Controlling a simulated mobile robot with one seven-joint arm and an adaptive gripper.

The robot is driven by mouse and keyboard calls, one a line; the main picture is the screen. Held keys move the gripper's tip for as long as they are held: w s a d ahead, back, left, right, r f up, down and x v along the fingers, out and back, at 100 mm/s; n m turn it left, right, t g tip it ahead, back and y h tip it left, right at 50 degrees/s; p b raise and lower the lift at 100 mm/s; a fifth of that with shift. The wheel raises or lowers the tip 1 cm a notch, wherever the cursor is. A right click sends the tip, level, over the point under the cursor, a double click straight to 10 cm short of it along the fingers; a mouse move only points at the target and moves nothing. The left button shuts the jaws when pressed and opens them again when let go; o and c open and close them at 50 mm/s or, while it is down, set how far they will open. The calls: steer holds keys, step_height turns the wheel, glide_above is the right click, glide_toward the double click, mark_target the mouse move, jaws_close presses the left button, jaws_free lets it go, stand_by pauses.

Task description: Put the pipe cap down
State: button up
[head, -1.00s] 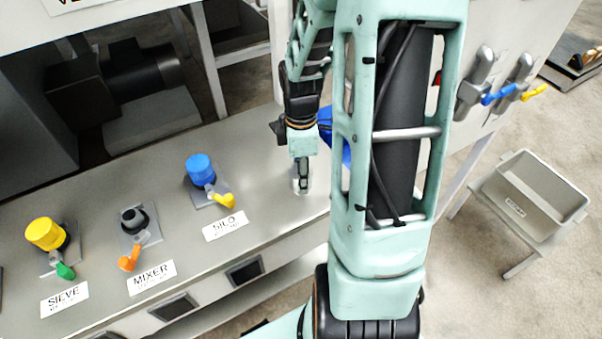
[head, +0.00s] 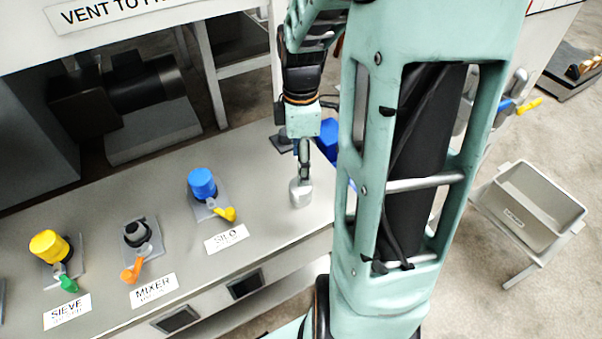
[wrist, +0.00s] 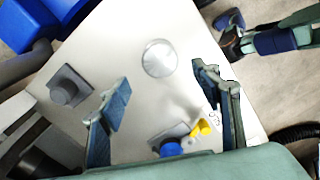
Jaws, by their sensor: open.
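The pipe cap (head: 301,193), a small silvery cup shape, stands on the grey bench top right of the SILO label. In the wrist view the round cap (wrist: 159,58) sits on the bare bench, ahead of and apart from the fingers. My gripper (head: 304,160) points down just above the cap in the head view. In the wrist view my gripper (wrist: 163,92) has its two fingers spread wide, with nothing between them.
Valve stations with blue (head: 202,183), black (head: 137,233) and yellow (head: 48,246) tops stand along the bench to the left. A plate with a grey stub (wrist: 68,88) and a blue object (wrist: 22,28) lie near. A grey bin (head: 540,205) stands at right.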

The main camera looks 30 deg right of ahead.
steer(key=shift+r, duration=1.3)
